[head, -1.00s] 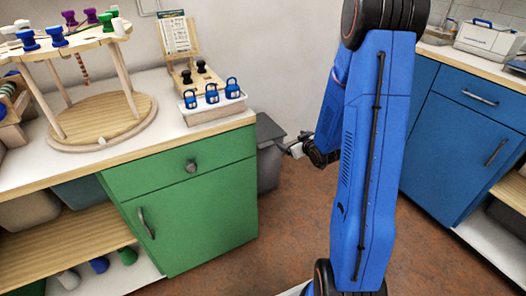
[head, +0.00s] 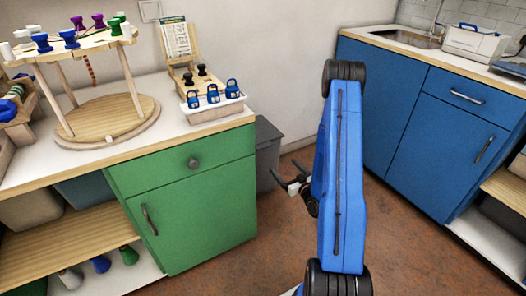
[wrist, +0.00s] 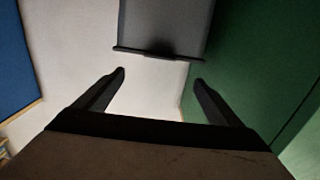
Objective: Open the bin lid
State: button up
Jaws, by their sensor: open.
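The grey bin (head: 266,150) stands on the floor in the gap between the green cabinet and the wall, partly hidden by the cabinet. Its lid (head: 266,130) looks down and shut. In the wrist view the bin (wrist: 165,22) is at the top centre, with a dark lid edge (wrist: 158,52) across it. My gripper (head: 286,175) is open and empty, just right of the bin in the head view. In the wrist view my gripper (wrist: 159,78) has its two dark fingers spread below the lid edge, apart from it.
The green cabinet (head: 195,210) stands close beside the bin, with padlocks and a bead stand (head: 105,135) on its counter. A blue cabinet (head: 440,140) is at the right. The brown floor (head: 265,250) between them is clear.

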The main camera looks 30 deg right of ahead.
jog(key=w, duration=1.7)
jog(key=shift+w+a, duration=0.15)
jog(key=shift+a, duration=0.2)
